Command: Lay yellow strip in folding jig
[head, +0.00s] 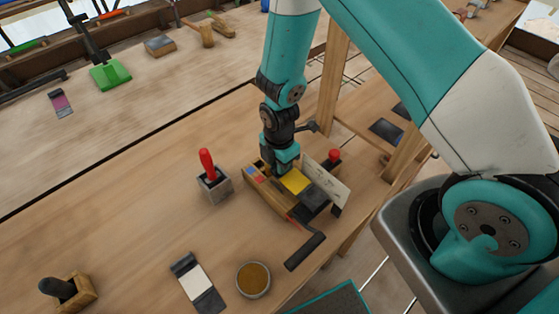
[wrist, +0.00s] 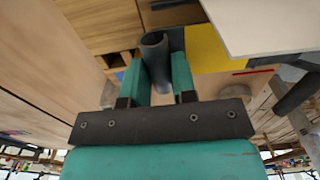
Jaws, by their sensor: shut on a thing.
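The yellow strip (head: 295,181) lies over the wooden folding jig (head: 268,195), with a dark section showing at its near right. It also shows in the wrist view (wrist: 213,46), with a dark part at its left. My gripper (head: 279,168) is down at the far left end of the strip. In the wrist view its teal fingers (wrist: 163,78) are shut on a dark tubular grip (wrist: 155,58) beside the strip's dark end. Whether the strip is fully seated is hidden by my gripper and the white panel.
A pale panel (head: 328,183) stands tilted along the jig's right side. The jig's dark lever (head: 305,251) reaches towards the front edge.

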